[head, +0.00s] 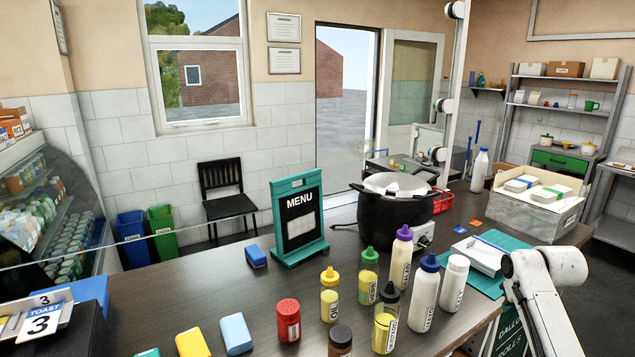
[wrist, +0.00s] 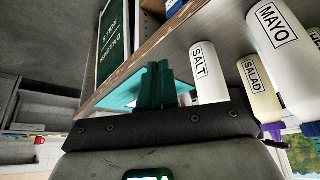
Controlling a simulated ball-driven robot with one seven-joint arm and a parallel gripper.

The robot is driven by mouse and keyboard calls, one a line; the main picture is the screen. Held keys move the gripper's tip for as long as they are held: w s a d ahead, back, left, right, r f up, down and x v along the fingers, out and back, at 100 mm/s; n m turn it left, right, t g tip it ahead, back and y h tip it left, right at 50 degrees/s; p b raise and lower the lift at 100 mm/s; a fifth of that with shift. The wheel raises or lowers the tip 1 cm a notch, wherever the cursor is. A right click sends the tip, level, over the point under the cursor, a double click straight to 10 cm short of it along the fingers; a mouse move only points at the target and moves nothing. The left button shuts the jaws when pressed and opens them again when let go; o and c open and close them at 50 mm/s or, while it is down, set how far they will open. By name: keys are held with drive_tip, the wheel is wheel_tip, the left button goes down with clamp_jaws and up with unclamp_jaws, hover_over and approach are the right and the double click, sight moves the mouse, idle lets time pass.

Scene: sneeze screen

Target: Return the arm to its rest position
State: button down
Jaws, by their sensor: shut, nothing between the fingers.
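My gripper (wrist: 156,86) shows in the wrist view with its two teal fingers together and nothing between them. The fingers point toward the counter edge, next to a teal mat (wrist: 113,100). A white SALT bottle (wrist: 208,75) stands close on their right in that view, apart from them. In the head view, my white arm (head: 545,285) is folded at the lower right, by the counter's right edge. The gripper itself is outside the head view. The wrist picture is strongly tilted.
Several bottles and shakers stand on the counter (head: 230,290), including a MAYO bottle (wrist: 282,35) and a SALAD bottle (wrist: 258,85). A black pot (head: 395,208), a menu stand (head: 299,217) and a carton (head: 530,210) stand further back.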

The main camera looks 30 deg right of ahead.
drive_tip(key=s+a+f+n+y+b, duration=0.1)
drive_tip(key=a+f, duration=0.4)
drive_tip(key=a, duration=0.5)
drive_tip(key=s+a+f+n+y+b, duration=0.1)
drive_tip(key=a+f, duration=0.4)
drive_tip(key=a, duration=0.5)
drive_tip(key=s+a+f+n+y+b, duration=0.1)
drive_tip(key=s+a+f, duration=0.1)
drive_tip(key=a+f, duration=0.6)
drive_tip(key=s+a+n+g+b, duration=0.1)
drive_tip(key=s+a, duration=0.5)
drive_tip(key=s, duration=0.4)
drive_tip(key=s+a+f+n+g+b, duration=0.1)
drive_tip(key=s+a+n+g, duration=0.1)
drive_tip(key=s+a, duration=0.5)
drive_tip(key=s, duration=0.4)
drive_tip(key=shift+s+f, duration=0.3)
